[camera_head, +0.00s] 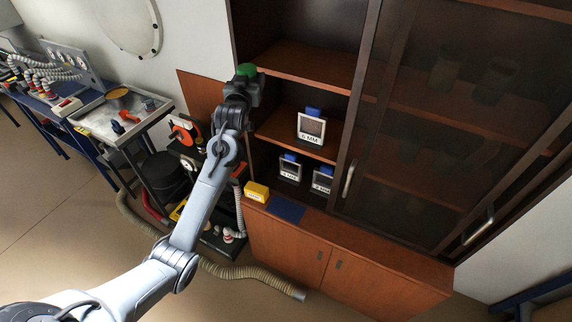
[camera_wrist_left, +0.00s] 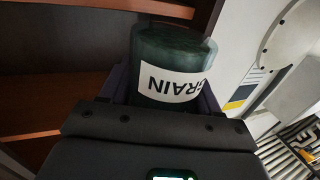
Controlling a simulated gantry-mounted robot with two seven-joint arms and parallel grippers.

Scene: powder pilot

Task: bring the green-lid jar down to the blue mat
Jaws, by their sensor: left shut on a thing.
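The green-lid jar (camera_head: 246,69) shows only its green top in the head view, at the left edge of the open cabinet. In the left wrist view the dark green jar (camera_wrist_left: 165,50) carries a white label reading "GRAIN", upside down in that picture. My left gripper (camera_head: 245,84) is shut on the jar, with the fingers on both sides of it. The jar is high, by the upper shelves. The blue mat (camera_head: 287,209) lies lower, on the cabinet's ledge. My right gripper is not in view.
A yellow box (camera_head: 256,191) sits on the ledge just left of the mat. Blue-topped labelled containers stand on the shelves, one on the middle shelf (camera_head: 311,127) and two lower. A dark glass door (camera_head: 460,120) covers the cabinet's right side. Machinery and a hose (camera_head: 250,271) lie left and below.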

